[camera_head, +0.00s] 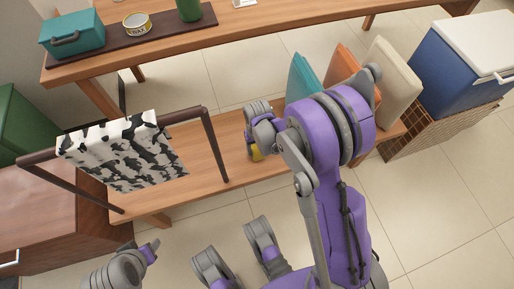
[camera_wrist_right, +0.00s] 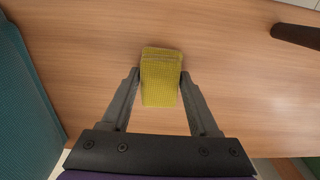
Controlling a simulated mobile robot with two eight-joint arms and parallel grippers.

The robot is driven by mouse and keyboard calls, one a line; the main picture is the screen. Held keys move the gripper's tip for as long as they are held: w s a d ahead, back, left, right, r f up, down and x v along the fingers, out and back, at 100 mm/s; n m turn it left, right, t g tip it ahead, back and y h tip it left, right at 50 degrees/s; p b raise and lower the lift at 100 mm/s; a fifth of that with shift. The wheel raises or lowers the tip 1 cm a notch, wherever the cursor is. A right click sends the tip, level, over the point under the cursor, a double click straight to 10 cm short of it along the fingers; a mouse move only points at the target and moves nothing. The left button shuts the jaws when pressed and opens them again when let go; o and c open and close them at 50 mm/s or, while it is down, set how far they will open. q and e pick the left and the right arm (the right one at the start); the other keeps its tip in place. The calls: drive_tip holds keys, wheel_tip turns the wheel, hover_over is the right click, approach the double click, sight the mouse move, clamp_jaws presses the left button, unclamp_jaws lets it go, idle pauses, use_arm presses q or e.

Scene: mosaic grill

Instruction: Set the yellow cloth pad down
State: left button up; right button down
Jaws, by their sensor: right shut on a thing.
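The yellow cloth pad (camera_wrist_right: 161,85) is a folded, ribbed block between the fingers of my right gripper (camera_wrist_right: 160,76) in the right wrist view. The gripper is shut on it. The pad is over the wooden bench top (camera_wrist_right: 225,50); I cannot tell whether it touches the wood. In the head view a small part of the yellow pad (camera_head: 256,153) shows below my right wrist, above the low bench (camera_head: 205,150); the arm hides the rest.
A black-and-white cloth (camera_head: 125,150) hangs on a dark rail (camera_head: 205,120) at the bench's left. Upright teal (camera_head: 302,78), orange (camera_head: 340,68) and cream (camera_head: 388,75) cushions stand at its right. A blue cooler (camera_head: 450,75) is further right. Bench wood between rail and pad is bare.

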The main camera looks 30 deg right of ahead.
drive_tip(key=shift+r, duration=0.1)
drive_tip(key=shift+c, duration=0.7)
unclamp_jaws()
drive_tip(key=shift+f, duration=0.2)
wheel_tip(320, 180, up, 12)
drive_tip(key=p, duration=0.4)
drive_tip(key=s+a+r+n+t, duration=0.1)
drive_tip(key=s+a+r+t, duration=0.1)
drive_tip(key=s, duration=0.6)
drive_tip(key=s+a+r+n+t, duration=0.1)
drive_tip(key=s+a+r+t, duration=0.1)
drive_tip(key=s+a+r, duration=0.3)
drive_tip(key=shift+s+r+n, duration=0.3)
drive_tip(key=shift+s+r, duration=0.8)
drive_tip(key=shift+s, duration=0.9)
